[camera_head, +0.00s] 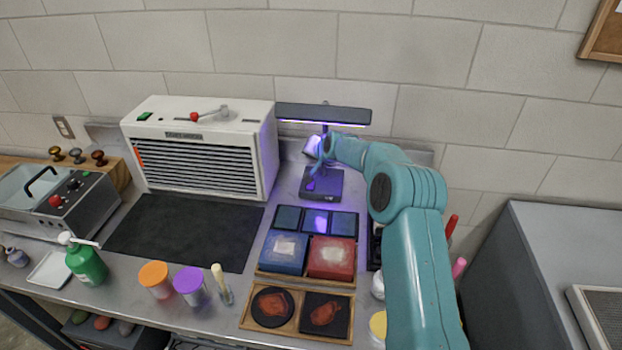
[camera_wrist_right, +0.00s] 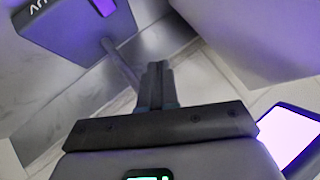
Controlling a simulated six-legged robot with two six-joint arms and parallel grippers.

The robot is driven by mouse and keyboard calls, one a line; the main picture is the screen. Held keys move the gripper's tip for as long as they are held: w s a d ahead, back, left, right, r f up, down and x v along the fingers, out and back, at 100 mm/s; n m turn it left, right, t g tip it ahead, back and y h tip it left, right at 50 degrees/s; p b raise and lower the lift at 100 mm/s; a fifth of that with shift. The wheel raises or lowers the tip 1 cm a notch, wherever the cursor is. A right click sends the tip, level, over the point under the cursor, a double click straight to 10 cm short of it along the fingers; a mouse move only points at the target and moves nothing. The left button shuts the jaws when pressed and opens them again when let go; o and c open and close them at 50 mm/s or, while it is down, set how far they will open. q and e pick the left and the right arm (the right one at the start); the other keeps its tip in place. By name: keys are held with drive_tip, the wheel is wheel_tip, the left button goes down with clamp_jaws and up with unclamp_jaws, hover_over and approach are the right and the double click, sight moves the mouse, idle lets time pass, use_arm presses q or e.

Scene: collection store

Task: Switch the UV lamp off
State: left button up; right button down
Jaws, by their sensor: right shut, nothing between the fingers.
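The UV lamp has a long dark hood (camera_head: 323,114) with a violet glow along its underside. Its dark base (camera_head: 321,187) stands on the counter below and is lit violet. In the right wrist view the base (camera_wrist_right: 70,32) bears white letters reading UV, and a bright violet switch-like patch (camera_wrist_right: 103,7) shows at the top edge. My right gripper (camera_head: 318,166) is under the hood, just above the base. In the wrist view its fingers (camera_wrist_right: 157,72) are together and empty, beside the lamp's post (camera_wrist_right: 119,62); contact cannot be told. My left gripper is not in view.
A white louvred cabinet (camera_head: 200,125) stands left of the lamp. Trays with blue and red boxes (camera_head: 331,258) lie in front of it. A dark mat (camera_head: 185,230), a green bottle (camera_head: 86,262) and two lidded jars (camera_head: 189,284) are further left. The wall is close behind.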

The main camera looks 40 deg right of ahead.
drive_tip(key=b, duration=0.6)
hover_over(313, 185)
wheel_tip(313, 185, down, 8)
drive_tip(key=shift+f, duration=0.15)
drive_tip(key=shift+s+f+b, duration=0.15)
drive_tip(key=shift+f+b, duration=0.1)
drive_tip(key=shift+b, duration=0.2)
idle(1.7)
drive_tip(key=shift+d+f+b, duration=0.1)
drive_tip(key=shift+f+b, duration=0.3)
